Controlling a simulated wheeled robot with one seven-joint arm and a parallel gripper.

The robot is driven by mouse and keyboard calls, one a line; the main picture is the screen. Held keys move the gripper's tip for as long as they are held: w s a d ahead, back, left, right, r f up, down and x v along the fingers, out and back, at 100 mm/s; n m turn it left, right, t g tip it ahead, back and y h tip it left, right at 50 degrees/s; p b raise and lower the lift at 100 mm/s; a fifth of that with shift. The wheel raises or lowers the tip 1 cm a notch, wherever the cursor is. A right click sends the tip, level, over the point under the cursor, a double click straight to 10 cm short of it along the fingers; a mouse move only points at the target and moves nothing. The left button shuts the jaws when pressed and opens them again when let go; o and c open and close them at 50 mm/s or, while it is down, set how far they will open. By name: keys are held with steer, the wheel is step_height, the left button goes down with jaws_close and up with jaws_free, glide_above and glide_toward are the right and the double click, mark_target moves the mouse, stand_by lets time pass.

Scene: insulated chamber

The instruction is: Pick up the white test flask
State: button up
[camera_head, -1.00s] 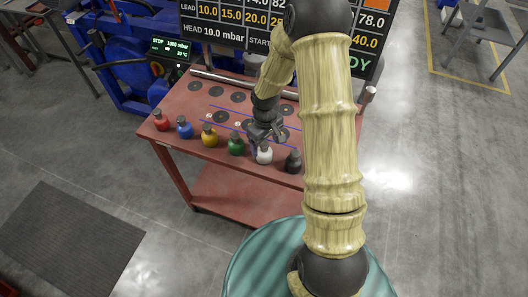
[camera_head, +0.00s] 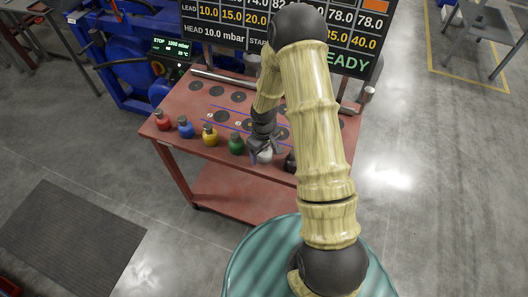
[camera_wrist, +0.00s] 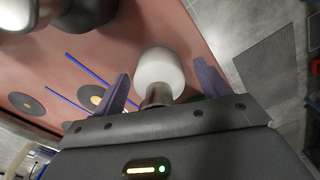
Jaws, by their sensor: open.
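The white test flask (camera_head: 265,156) stands at the front edge of the red table, with my gripper (camera_head: 262,146) right above and around it. In the wrist view the white flask (camera_wrist: 159,70) shows its white body and metallic neck between the two spread fingers of my gripper (camera_wrist: 160,95). The fingers are open, with visible gaps on both sides of the flask. The flask's top is partly hidden by my gripper in the head view.
Along the table's (camera_head: 232,187) front edge stand a red flask (camera_head: 163,122), a blue flask (camera_head: 186,130), a yellow flask (camera_head: 210,136) and a green flask (camera_head: 237,145) to the left. A black flask (camera_head: 290,162) is close on the right, partly hidden by my arm. Dark round pads lie behind.

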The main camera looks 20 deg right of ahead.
stand_by(0.3)
steer(key=shift+w, duration=0.1)
steer(key=c, duration=1.1)
steer(key=shift+c, duration=0.2)
steer(key=shift+w+r, duration=0.25)
steer(key=shift+r, duration=0.4)
steer(key=r, duration=0.2)
steer(key=r+b, duration=0.1)
steer(key=r, duration=0.5)
steer(key=shift+s+d, duration=0.15)
steer(key=shift+s, duration=0.15)
steer(key=shift+r, duration=0.4)
